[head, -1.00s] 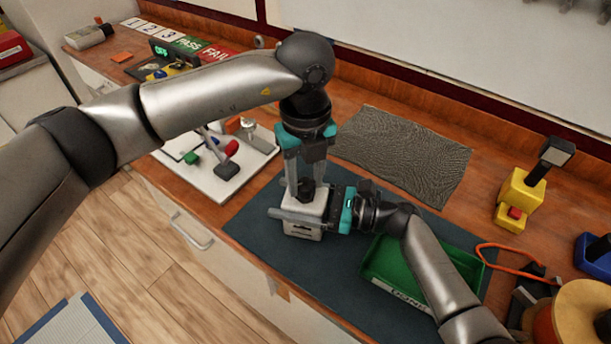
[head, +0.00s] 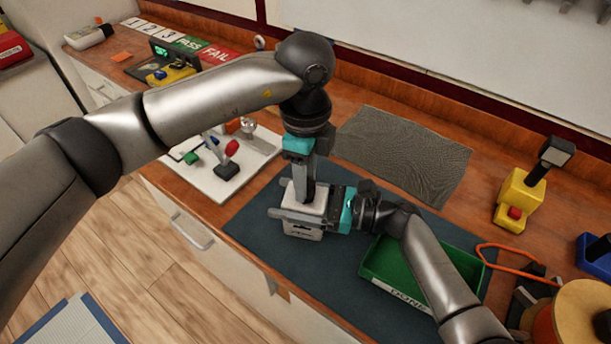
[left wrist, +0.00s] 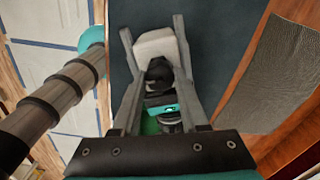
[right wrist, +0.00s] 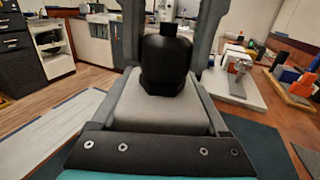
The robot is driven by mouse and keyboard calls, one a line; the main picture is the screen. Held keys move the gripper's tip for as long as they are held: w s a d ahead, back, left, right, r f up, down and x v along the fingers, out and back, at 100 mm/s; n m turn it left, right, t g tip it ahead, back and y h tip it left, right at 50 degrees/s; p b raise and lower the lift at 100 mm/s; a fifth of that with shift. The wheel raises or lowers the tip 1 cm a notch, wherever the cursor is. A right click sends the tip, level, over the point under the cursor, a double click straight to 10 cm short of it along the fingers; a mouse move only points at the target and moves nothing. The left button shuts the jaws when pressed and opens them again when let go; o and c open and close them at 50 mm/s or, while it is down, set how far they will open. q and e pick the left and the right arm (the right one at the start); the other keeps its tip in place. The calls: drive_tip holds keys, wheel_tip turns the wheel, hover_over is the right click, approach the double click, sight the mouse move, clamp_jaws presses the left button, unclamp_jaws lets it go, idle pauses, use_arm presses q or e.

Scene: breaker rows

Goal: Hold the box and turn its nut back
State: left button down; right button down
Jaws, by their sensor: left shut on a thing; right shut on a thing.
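The pale grey box (head: 303,231) stands on the dark blue mat (head: 262,226). My right gripper (head: 294,208) is shut on the box from the right, with one finger along each side. The black nut on top of the box shows in the left wrist view (left wrist: 158,74) and in the right wrist view (right wrist: 167,62). My left gripper (head: 308,199) points down from above and is shut on the nut, which its fingers mostly hide in the head view. In the left wrist view its fingers lie on either side of the nut.
A green tray (head: 378,264) labelled DONE lies right of the box, under my right arm. A grey textured mat (head: 405,143) lies behind. A white board (head: 205,181) with small red and green parts is at left. A yellow device (head: 520,198) and an orange cord (head: 520,250) are at right.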

use_arm(q)
drive_tip(key=shift+n, duration=0.4)
drive_tip(key=shift+a, duration=0.1)
drive_tip(key=shift+c, duration=2.1)
unclamp_jaws()
drive_tip(key=shift+r, duration=0.15)
wheel_tip(320, 180, up, 12)
use_arm(e)
unclamp_jaws()
drive_tip(key=shift+d, duration=0.1)
